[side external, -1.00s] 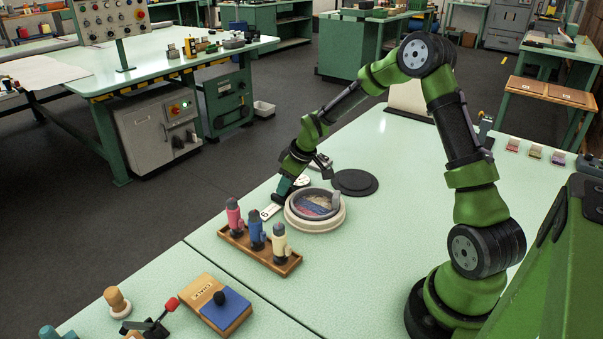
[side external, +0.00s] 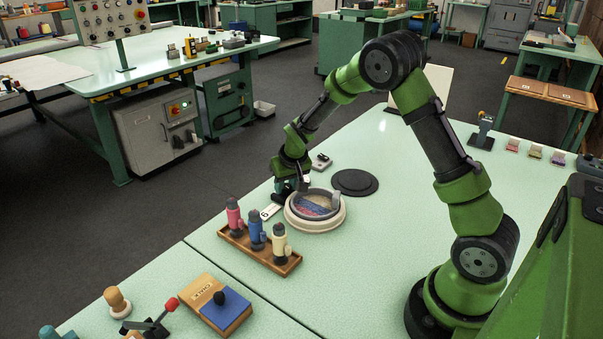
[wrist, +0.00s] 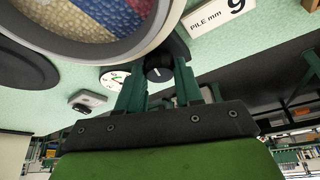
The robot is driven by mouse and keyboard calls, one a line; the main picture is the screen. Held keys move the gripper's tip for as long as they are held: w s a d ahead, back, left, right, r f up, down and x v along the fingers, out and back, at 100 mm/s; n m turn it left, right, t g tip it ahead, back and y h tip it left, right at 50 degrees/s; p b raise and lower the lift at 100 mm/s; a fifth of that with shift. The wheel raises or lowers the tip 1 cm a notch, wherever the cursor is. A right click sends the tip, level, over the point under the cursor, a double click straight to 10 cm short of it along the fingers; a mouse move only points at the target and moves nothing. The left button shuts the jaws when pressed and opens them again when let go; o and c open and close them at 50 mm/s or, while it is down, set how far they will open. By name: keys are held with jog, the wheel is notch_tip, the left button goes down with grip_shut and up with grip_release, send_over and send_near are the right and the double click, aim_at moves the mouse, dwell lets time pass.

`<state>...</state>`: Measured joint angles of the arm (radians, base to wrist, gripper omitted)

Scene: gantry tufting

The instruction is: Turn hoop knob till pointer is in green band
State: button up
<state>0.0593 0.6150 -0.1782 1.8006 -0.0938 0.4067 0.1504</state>
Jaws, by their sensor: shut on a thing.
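The round hoop (side external: 330,222) stands on the pale green table, with blue, white and red material inside. It also shows at the top of the wrist view (wrist: 150,42). The dark hoop knob (wrist: 158,69), with a pale mark on top, is at the hoop's edge. My gripper (wrist: 160,78) is shut on the knob, a finger on each side. A small white dial (wrist: 115,78) with a green band is left of the fingers in the wrist view. Its pointer is too small to place against the band. In the side view my gripper (side external: 290,190) hides the knob.
A "PILE mm" card (side external: 270,211) lies beside the hoop. A wooden rack (side external: 266,256) with pink, blue and cream cones stands in front. A dark disc (side external: 355,182) and a small grey device (side external: 321,162) lie behind.

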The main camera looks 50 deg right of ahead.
dwell(0.4)
jog(key=o, duration=1)
jog(key=shift+o, duration=0.2)
jog(key=v, duration=1.7)
jog(key=shift+w, duration=0.15)
